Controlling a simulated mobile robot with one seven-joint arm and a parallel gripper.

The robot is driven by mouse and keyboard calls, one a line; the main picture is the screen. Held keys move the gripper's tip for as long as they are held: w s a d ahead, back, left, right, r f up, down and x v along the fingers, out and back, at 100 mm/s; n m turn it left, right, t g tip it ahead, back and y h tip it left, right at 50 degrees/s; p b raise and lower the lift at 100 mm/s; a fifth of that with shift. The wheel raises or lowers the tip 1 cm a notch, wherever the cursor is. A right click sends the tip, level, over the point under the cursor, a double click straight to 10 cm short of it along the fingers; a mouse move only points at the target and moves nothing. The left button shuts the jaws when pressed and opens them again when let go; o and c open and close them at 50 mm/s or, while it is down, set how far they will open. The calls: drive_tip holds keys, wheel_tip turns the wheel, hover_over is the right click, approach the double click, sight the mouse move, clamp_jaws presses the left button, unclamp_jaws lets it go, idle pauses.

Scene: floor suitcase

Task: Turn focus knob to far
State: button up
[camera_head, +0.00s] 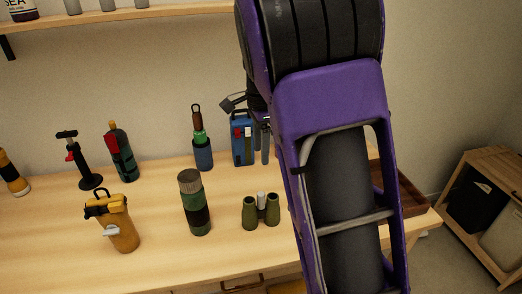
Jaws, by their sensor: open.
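Green binoculars (249,214) stand upright near the front of the wooden workbench. A pale grey focus knob (261,200) sits between their two barrels. The knob's setting is too small to read. My purple and black arm comes down from the top and covers the right-middle of the view. My gripper (264,158) is partly hidden behind the arm, with its grey fingers pointing down beside the blue box. It is open, above and behind the binoculars in the picture, and apart from them.
A green flask (196,210) stands left of the binoculars, and a yellow jug (121,232) farther left. A blue box (242,142) and a blue-green bottle (202,150) stand behind. A brown tray (411,195) is partly hidden at right. Bare bench lies between flask and jug.

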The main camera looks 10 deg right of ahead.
sight(261, 193)
wheel_tip(261, 193, down, 19)
drive_tip(key=n, duration=0.3)
drive_tip(key=shift+n+b, duration=0.3)
idle(0.3)
clamp_jaws()
idle(0.3)
